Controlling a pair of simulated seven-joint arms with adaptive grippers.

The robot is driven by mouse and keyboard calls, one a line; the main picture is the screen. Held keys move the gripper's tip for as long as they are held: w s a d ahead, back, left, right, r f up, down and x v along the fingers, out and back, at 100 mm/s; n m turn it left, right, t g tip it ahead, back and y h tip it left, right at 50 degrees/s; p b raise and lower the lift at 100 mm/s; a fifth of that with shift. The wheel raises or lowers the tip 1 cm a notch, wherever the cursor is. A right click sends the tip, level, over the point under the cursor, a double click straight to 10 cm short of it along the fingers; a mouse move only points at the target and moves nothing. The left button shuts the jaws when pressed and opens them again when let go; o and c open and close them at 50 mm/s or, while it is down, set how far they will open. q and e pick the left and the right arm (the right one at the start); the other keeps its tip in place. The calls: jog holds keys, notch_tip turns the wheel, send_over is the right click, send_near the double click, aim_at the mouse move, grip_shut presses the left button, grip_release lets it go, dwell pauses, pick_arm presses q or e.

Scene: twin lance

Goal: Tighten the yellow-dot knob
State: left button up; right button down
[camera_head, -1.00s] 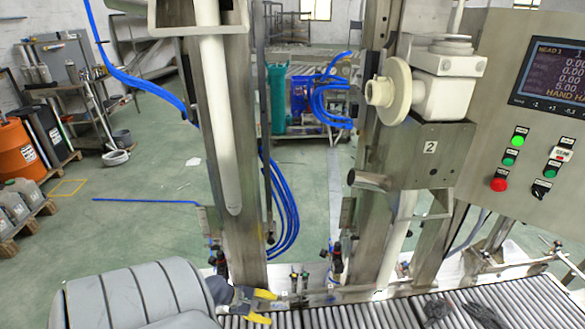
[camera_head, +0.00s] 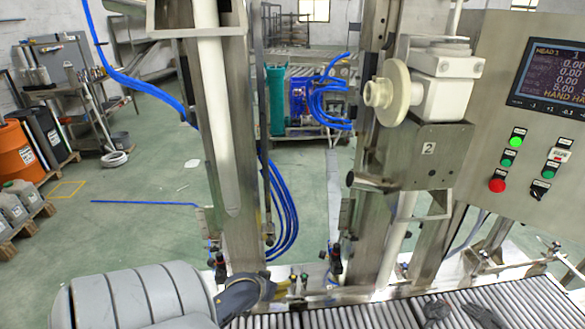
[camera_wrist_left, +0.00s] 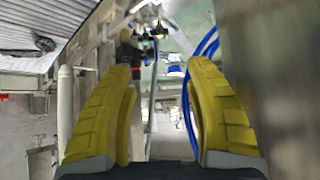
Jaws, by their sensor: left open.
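The knobs are too small to tell surely which has the yellow dot; the nearest to the gripper looks yellowish green. My right gripper is not in view.
A steel post (camera_head: 238,160) stands behind the gripper. Blue hoses (camera_head: 284,215) hang beside it. A roller conveyor (camera_head: 400,314) runs along the front with dark crumpled items on it. A control panel (camera_head: 530,110) is at the right, with a second post (camera_head: 370,225) left of it.

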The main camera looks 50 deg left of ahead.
aim_at(293, 277)
pick_arm(q)
jog(key=x, duration=1.7)
jog(key=shift+a, duration=0.15)
jog(key=shift+w, duration=0.1)
jog(key=shift+c, duration=0.5)
grip_shut()
